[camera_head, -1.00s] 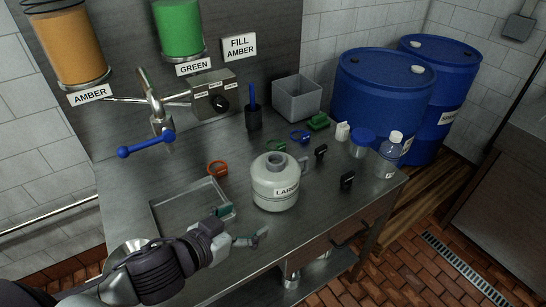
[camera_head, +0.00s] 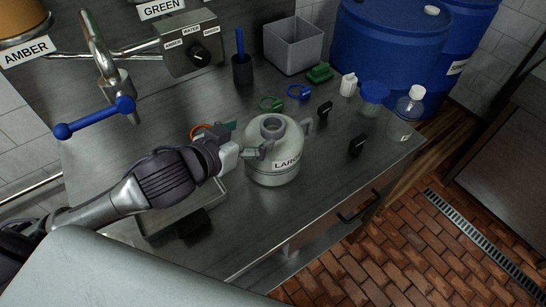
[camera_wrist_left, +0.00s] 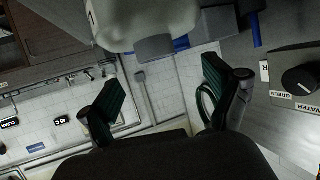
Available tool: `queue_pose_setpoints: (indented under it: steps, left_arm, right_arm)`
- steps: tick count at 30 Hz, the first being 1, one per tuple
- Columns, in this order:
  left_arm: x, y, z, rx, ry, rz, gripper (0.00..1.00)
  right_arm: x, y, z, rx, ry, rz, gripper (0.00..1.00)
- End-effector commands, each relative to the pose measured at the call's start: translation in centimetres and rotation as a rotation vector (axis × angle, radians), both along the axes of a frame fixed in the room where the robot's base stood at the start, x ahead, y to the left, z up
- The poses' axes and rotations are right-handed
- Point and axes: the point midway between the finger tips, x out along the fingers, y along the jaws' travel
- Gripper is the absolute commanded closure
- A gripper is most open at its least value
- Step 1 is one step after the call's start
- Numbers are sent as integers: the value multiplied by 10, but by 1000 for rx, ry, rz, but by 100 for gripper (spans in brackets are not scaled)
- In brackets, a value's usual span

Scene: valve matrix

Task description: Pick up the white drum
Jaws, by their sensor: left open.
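The white drum (camera_head: 272,168) is a squat jug with a round open neck, a side handle and a label reading "LARGE". It stands upright on the metal bench. My left gripper (camera_head: 243,142) is open at the drum's left side, near its shoulder. One fingertip overlaps the drum's edge in the head view; I cannot tell whether it touches. In the left wrist view the drum (camera_wrist_left: 150,22) shows at the top, beyond the two spread fingers (camera_wrist_left: 165,98), with nothing between them. My right gripper is not in view.
An orange ring (camera_head: 200,131) is partly behind my left gripper. A blue-handled tap (camera_head: 95,118) stands left.

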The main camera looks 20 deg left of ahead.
Motion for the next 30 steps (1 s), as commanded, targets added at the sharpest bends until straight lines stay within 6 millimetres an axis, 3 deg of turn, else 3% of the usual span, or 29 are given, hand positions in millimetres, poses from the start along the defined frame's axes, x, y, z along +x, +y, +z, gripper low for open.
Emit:
queue_pose_setpoints:
  steps: [1, 3, 11, 21, 30]
  left_arm:
    - [5, -2, -7, 0, -7, -2, 10]
    - [15, -5, -4, -1, 0, 2, 10]
    - [32, -12, -12, 0, 1, -1, 10]
    - [70, -28, -29, 1, 2, 0, 10]
    - [73, -29, -32, 0, 1, -1, 14]
  right_arm:
    - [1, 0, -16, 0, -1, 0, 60]
    - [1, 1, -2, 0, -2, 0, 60]
    - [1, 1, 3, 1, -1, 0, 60]
    - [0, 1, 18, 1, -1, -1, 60]
    - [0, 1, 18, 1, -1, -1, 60]
